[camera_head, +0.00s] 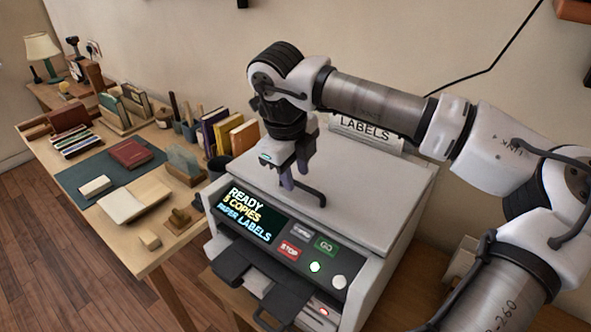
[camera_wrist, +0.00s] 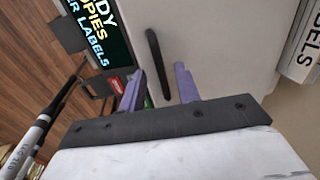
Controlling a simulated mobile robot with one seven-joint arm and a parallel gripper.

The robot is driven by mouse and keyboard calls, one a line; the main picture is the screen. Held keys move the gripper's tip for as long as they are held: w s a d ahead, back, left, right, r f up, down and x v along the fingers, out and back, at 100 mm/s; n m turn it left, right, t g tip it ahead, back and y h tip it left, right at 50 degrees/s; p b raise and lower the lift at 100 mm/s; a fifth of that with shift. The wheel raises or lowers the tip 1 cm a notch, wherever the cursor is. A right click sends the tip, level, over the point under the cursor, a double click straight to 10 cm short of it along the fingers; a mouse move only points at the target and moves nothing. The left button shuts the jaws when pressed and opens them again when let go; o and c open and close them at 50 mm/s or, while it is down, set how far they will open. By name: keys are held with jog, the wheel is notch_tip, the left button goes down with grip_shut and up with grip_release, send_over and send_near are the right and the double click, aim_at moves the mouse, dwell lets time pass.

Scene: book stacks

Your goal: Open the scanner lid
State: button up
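The scanner (camera_head: 350,215) is a light grey machine with a flat lid (camera_head: 365,205), which lies shut. A dark bar handle (camera_head: 313,194) sits on the lid near its front edge; it also shows in the wrist view (camera_wrist: 158,62). My gripper (camera_head: 288,181) is above the lid at the handle, pointing down. In the wrist view its two purple fingers (camera_wrist: 160,85) are apart, and the handle appears in line with the gap between them. I cannot tell whether the fingers reach down around the handle. Nothing is held.
The scanner's front panel has a display (camera_head: 250,213) reading "READY", a red STOP button (camera_head: 290,251) and a green GO button (camera_head: 325,245). A LABELS sign (camera_head: 365,133) stands behind the lid. A wooden table (camera_head: 165,245) with books and stationery stands at left.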

jog(key=shift+w+f, duration=0.1)
jog(key=shift+f, duration=0.45)
grip_shut()
jog(key=shift+d+r, duration=0.1)
